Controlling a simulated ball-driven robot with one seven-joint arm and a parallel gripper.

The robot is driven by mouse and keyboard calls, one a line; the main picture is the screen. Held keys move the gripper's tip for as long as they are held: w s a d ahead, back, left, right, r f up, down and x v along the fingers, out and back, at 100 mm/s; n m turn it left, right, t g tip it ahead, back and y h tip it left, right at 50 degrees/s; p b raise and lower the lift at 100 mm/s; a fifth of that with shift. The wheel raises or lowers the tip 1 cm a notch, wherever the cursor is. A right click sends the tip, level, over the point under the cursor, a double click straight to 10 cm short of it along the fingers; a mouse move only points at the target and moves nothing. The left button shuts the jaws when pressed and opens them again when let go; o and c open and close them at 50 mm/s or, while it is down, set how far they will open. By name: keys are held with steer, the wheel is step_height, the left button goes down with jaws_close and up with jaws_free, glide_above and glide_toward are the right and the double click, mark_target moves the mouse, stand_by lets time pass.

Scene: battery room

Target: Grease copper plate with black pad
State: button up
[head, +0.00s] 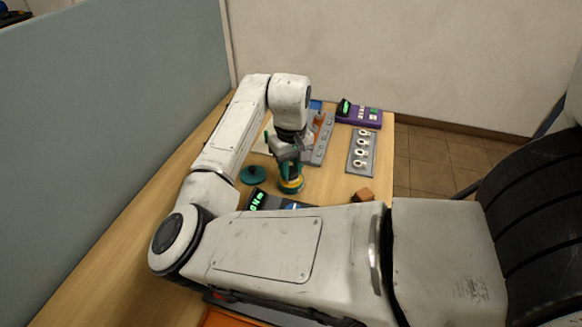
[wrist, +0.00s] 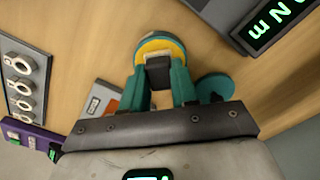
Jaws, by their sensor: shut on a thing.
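My gripper (head: 290,172) has teal fingers and is shut on a small black block, seemingly the black pad (wrist: 159,74), which shows between the fingertips in the wrist view. The pad is at a round, open teal tin with yellow contents (wrist: 150,43); the tin also shows in the head view (head: 291,187). I cannot tell whether the pad touches the yellow surface. A teal disc like a lid (head: 254,175) lies beside the tin. An orange-brown surface, perhaps the copper plate (head: 326,123), is partly seen on a grey unit behind my gripper.
A grey panel with several pale rings (head: 361,152) and a purple device (head: 358,114) stand at the back right. A dark display with green characters (wrist: 270,22) and a small brown block (head: 364,195) are nearer. A partition (head: 110,120) borders the table's left side.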

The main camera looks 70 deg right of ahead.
mark_target(291, 170)
steer(key=shift+f, duration=0.15)
step_height(291, 170, up, 7)
steer(key=p, duration=0.7)
stand_by(0.9)
